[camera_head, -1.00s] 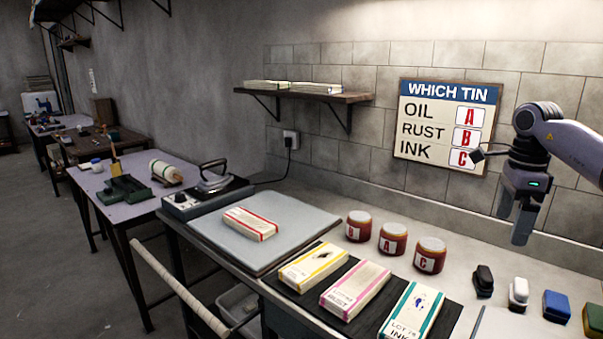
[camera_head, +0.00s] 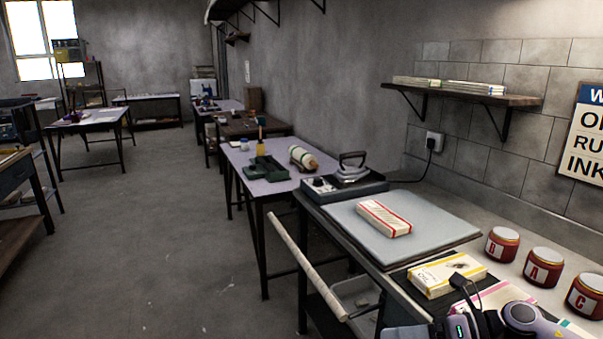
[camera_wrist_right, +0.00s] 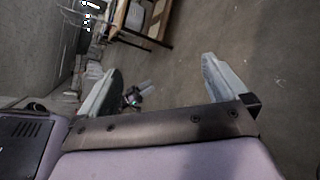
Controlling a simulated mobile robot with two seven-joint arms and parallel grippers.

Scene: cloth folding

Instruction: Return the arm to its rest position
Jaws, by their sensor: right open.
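My right arm (camera_head: 520,320) shows at the bottom right of the head view, low in front of the bench and partly over the pink-edged folded cloth (camera_head: 498,297). My right gripper (camera_wrist_right: 157,88) shows in the right wrist view with its two pale fingers wide apart and nothing held between them. Behind the fingers is floor, with a small dark object with a pale part (camera_wrist_right: 132,97) that I cannot make out. My left gripper cannot be identified in either view.
A red-edged folded cloth (camera_head: 384,218) lies on the grey pressing board (camera_head: 345,225). A yellow-edged cloth (camera_head: 446,274) lies nearer. Red jars (camera_head: 543,266) stand along the wall side. An iron (camera_head: 352,168) stands behind the board. The floor (camera_head: 190,240) at left is open.

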